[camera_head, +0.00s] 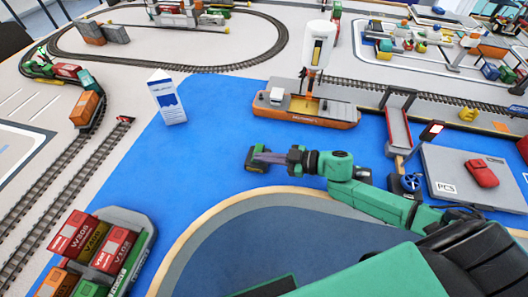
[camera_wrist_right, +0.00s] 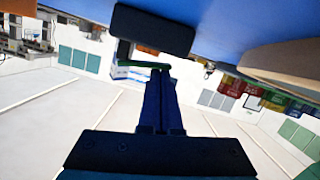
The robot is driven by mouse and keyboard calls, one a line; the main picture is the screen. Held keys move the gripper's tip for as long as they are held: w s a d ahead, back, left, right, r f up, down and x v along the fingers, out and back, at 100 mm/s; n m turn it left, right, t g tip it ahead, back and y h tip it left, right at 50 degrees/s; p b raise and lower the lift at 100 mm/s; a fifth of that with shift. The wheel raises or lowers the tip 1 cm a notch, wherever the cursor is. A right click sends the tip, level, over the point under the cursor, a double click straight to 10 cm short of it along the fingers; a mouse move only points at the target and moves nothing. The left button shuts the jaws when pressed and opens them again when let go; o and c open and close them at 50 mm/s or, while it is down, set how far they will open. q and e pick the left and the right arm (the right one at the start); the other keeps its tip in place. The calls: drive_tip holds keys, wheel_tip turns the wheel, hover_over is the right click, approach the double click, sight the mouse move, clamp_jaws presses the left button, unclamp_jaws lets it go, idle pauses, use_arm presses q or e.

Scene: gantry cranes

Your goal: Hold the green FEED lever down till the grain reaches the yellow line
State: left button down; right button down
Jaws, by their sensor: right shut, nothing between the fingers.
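A white hopper (camera_head: 319,45) with a window stands behind the ship; the grain level and yellow line are too small to read. My left gripper is not in view.
An orange and white ship (camera_head: 305,112) lies behind my right gripper. A white and blue carton (camera_head: 168,100) stands to the left. A grey plate with a red object (camera_head: 482,173) is at the right. Containers (camera_head: 92,243) sit at the lower left. Blue floor is clear between them.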

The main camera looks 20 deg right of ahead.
idle(0.5)
wheel_tip(320, 180, up, 20)
drive_tip(key=p, duration=0.1)
idle(1.0)
